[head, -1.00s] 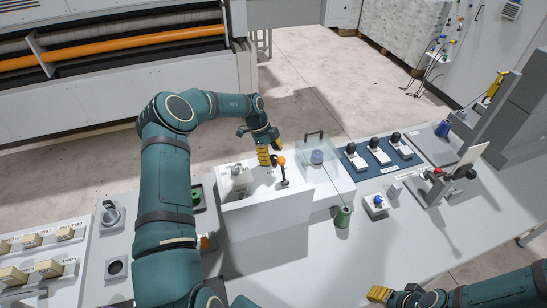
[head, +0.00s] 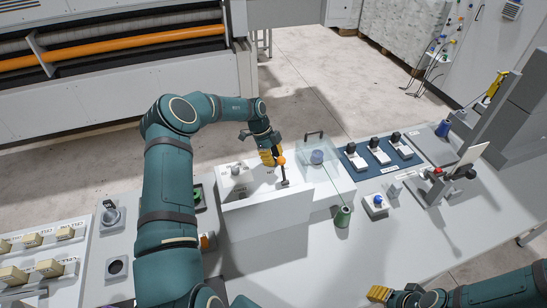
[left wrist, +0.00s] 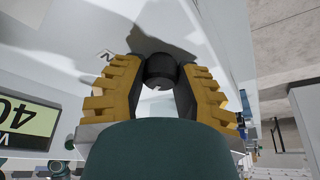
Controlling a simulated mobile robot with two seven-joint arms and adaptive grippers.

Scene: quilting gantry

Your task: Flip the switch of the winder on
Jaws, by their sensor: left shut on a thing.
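The winder (head: 268,218) is the white box-like unit at the middle of the bench in the head view. My right gripper (head: 380,293) is at the bottom edge, partly seen.
A clear cover with a dark handle (head: 314,135) stands right of the lever. A green spool (head: 343,216) and a blue-button box (head: 376,203) are farther right. A blue panel with several black-knobbed switches (head: 380,153) lies behind them. The bench's front right is clear.

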